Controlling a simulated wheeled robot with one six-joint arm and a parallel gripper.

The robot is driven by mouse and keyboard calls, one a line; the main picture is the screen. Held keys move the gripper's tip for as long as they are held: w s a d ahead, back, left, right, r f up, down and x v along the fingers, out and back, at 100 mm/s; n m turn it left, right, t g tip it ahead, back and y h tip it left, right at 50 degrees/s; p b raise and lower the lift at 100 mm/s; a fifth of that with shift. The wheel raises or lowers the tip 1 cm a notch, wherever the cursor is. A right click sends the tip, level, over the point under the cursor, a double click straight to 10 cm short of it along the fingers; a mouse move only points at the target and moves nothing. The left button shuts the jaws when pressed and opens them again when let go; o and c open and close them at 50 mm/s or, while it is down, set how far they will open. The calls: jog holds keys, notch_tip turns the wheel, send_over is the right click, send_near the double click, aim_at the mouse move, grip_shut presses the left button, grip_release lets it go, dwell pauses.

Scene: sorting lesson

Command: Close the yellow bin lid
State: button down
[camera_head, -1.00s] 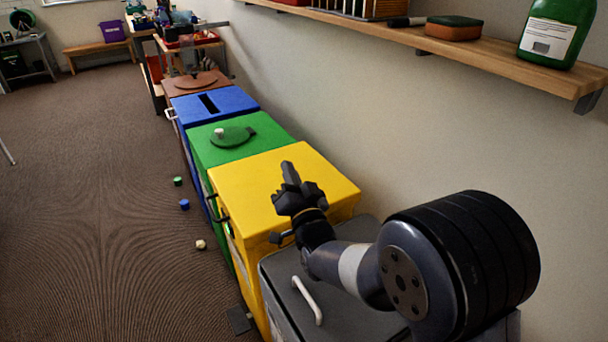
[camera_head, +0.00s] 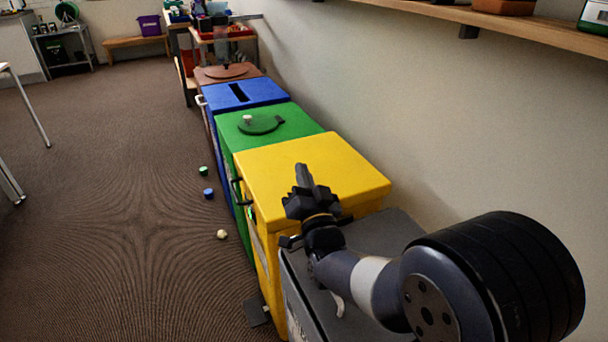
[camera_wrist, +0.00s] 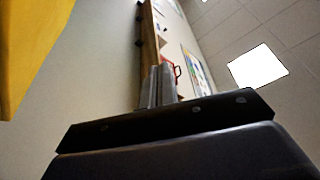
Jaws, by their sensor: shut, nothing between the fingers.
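The yellow bin (camera_head: 265,255) stands in a row of bins along the wall. Its yellow lid (camera_head: 285,165) looks flat across the top, with no gap that I can make out. My gripper (camera_head: 301,172) is shut and empty, its fingers pointing up in the picture. It appears in front of the lid's near part in the head view; whether it touches the lid I cannot tell. In the wrist view the shut fingers (camera_wrist: 158,87) point toward the wall and ceiling, and a yellow surface (camera_wrist: 28,45) shows at the upper left, apart from them.
A grey bin (camera_head: 385,235) stands nearest, under my arm. Green (camera_head: 300,120), blue (camera_head: 260,92) and brown bins (camera_head: 207,77) stand beyond the yellow one. A wall shelf (camera_head: 530,25) overhangs on the right. Small objects, including a blue one (camera_head: 208,193), lie on the open carpet at left.

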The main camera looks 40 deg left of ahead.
jog(key=s+d, duration=0.4)
jog(key=d, duration=0.4)
jog(key=shift+s+r+p, duration=0.35)
jog(key=shift+s+p, duration=0.05)
jog(key=shift+w, duration=0.1)
jog(key=w+a, duration=0.4)
jog(key=a, duration=0.4)
jog(key=shift+w+f+b, duration=0.35)
jog(key=shift+b, duration=0.05)
